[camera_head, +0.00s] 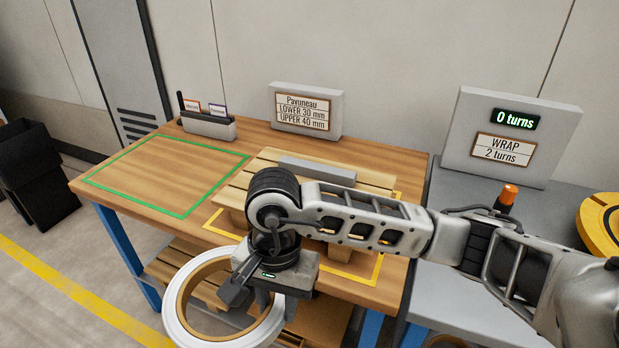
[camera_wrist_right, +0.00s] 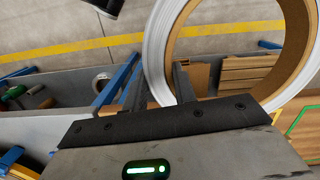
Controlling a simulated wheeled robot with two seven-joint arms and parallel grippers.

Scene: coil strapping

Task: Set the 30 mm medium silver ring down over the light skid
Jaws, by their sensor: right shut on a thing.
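The silver ring (camera_head: 174,318), a silver-white band with a tan inner lining, hangs in front of the table's near edge. My right gripper (camera_head: 276,302) is shut on its wall at the ring's right side. The right wrist view shows the ring (camera_wrist_right: 153,62) between the fingers of the gripper (camera_wrist_right: 157,88). The light skid (camera_head: 262,160), of pale wooden slats, stands on the table inside a yellow outline, behind and right of the ring. A grey bar (camera_head: 318,170) lies on it. My right arm hides much of the skid's front. My left gripper is not in view.
A green outlined area (camera_head: 160,175) on the table is empty. A sign (camera_head: 305,112) reads "LOWER 30 mm, UPPER 40 mm". A grey wrap station showing "0 turns" (camera_head: 515,120) stands at the right, with a yellow disc (camera_head: 603,222). A lower wooden shelf (camera_head: 165,265) is under the table.

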